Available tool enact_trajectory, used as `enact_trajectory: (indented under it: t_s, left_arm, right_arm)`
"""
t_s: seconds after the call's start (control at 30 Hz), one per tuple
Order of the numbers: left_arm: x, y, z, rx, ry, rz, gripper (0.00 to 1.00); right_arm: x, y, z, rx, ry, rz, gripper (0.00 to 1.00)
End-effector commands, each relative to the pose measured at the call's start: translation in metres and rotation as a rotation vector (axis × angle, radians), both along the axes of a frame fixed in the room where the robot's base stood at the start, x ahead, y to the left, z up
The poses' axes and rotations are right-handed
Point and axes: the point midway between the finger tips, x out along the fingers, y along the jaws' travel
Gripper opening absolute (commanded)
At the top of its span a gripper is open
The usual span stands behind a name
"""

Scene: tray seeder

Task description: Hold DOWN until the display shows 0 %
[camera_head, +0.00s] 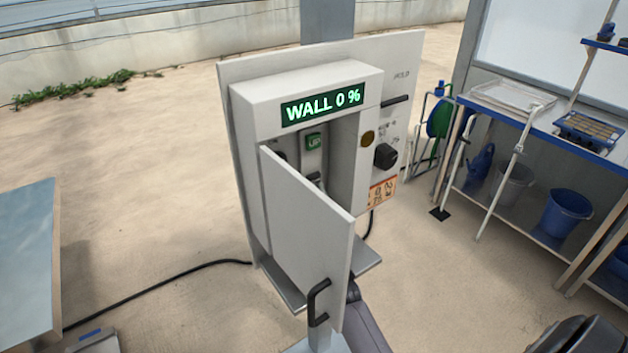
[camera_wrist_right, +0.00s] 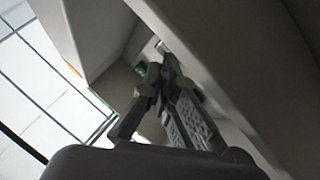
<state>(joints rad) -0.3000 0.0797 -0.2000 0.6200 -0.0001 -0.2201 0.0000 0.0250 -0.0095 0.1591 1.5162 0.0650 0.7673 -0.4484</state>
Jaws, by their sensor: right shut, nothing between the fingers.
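The control box (camera_head: 239,140) stands on a post with its hinged door (camera_head: 310,235) swung open. Its green-lit display (camera_head: 321,105) reads "WALL 0 %". A green UP button (camera_head: 313,141) shows inside the recess. The DOWN button cannot be made out; the door and my gripper cover the lower recess. My right arm comes up from below behind the door. In the right wrist view my right gripper (camera_wrist_right: 164,62) is shut and empty, its tips reaching into the recess near a green patch. I cannot tell whether they touch a button. My left gripper is out of view.
The door has a black handle (camera_head: 318,302) near its free edge. A black knob (camera_head: 385,156) and a black lever (camera_head: 397,99) are on the panel's right. A blue bench (camera_head: 535,120) with trays and buckets stands right.

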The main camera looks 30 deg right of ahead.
Motion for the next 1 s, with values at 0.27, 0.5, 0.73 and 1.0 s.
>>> enact_trajectory:
  t_s: [0.27, 0.5, 0.73, 1.0]
  left_arm:
    - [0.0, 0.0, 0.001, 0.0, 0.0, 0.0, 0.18]
    - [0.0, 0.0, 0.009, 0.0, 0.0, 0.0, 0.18]
    - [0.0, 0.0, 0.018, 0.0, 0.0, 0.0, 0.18]
    - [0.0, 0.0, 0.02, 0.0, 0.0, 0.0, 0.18]
  right_arm:
    - [-0.002, -0.001, 0.004, -0.001, -0.011, -0.002, 0.0]
    - [-0.017, -0.003, 0.007, -0.001, -0.011, -0.002, 0.0]
    - [-0.04, -0.005, 0.007, -0.001, -0.013, -0.002, 0.0]
    - [-0.052, -0.006, 0.006, -0.001, -0.015, -0.003, 0.0]
